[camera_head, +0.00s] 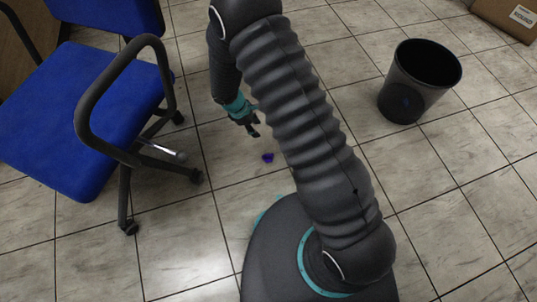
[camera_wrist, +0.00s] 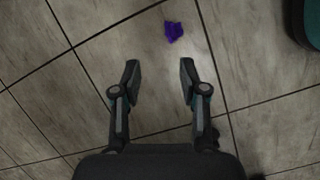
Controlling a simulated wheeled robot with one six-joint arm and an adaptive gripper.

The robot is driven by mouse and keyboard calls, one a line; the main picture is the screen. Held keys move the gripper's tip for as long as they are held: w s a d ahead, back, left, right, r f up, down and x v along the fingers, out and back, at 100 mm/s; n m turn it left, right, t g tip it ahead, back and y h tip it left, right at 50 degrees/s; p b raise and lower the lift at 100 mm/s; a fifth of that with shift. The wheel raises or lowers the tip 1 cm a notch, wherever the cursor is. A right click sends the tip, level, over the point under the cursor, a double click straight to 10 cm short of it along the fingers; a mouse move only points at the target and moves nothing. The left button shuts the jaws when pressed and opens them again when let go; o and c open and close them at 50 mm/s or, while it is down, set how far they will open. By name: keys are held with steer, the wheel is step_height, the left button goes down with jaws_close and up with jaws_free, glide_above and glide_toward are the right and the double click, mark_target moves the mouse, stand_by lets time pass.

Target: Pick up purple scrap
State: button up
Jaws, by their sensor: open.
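The purple scrap (camera_head: 268,157) is a small crumpled piece lying on the tiled floor, just left of my arm in the head view. In the wrist view the purple scrap (camera_wrist: 173,32) lies beyond my fingertips, near the top centre. My gripper (camera_head: 252,131) hangs pointing down, up and slightly left of the scrap in the head view. In the wrist view my gripper (camera_wrist: 157,75) has its two fingers spread apart with nothing between them but bare floor. The scrap is apart from both fingers.
A blue office chair (camera_head: 80,100) with black armrests and wheeled legs stands on the left. A dark bin (camera_head: 402,100) stands at the right. A cardboard box (camera_head: 508,17) is at the top right corner. The tiled floor (camera_head: 215,215) around the scrap is clear.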

steer(key=n, duration=0.2)
glide_toward(267, 155)
steer(key=x, duration=0.3)
steer(key=shift+f, duration=0.35)
steer(key=shift+b+x, duration=0.35)
steer(key=shift+x, duration=2.7)
steer(key=shift+d+r, duration=0.15)
steer(key=c, duration=0.8)
